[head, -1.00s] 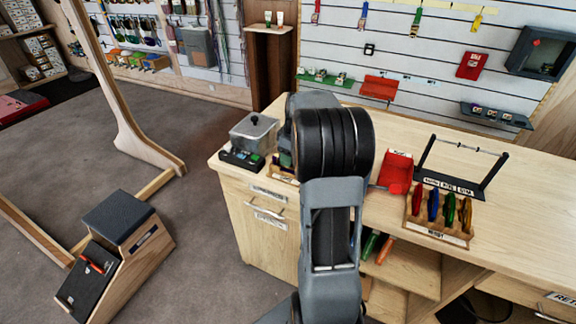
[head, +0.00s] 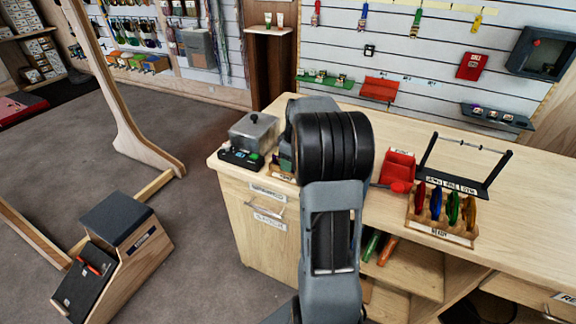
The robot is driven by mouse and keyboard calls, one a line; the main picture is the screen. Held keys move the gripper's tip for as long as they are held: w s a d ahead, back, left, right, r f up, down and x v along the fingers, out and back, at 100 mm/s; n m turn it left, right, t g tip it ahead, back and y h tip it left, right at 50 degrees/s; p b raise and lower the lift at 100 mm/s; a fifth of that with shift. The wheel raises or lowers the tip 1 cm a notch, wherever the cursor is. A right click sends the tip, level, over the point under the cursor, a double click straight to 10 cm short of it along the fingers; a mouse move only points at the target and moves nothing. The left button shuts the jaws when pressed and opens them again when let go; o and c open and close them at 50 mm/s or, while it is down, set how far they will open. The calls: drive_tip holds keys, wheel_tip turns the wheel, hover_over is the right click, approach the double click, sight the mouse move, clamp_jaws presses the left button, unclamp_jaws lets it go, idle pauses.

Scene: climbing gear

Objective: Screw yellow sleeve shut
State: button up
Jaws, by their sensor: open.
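I cannot make out a yellow sleeve for certain. A wooden rack (head: 437,232) on the counter holds red, blue and green upright pieces and an orange-brown piece (head: 469,212) at its right end. They are too small to show any sleeve or whether it is screwed shut. My arm rises through the middle of the head view and its thick black-ringed joint covers part of the counter. My gripper is hidden behind it, so its place relative to the rack does not show.
The wooden counter (head: 530,235) bears a grey lidded box (head: 253,132) at left, a red tray (head: 398,167), and a black stand with a crossbar (head: 463,148) behind the rack. Open shelves lie below. A wooden block with a dark top (head: 118,218) stands on the floor at left.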

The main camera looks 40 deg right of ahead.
drive_tip(key=shift+s+a+b, duration=0.3)
drive_tip(key=shift+s+a, duration=0.05)
drive_tip(key=shift+a, duration=0.3)
drive_tip(key=shift+r, duration=0.25)
drive_tip(key=shift+r+p, duration=1.1)
drive_tip(key=shift+r, duration=0.1)
drive_tip(key=shift+d, duration=0.1)
drive_tip(key=shift+w+d, duration=0.35)
drive_tip(key=shift+d, duration=0.2)
drive_tip(key=shift+p, duration=0.3)
wheel_tip(320, 180, up, 10)
drive_tip(key=p, duration=0.7)
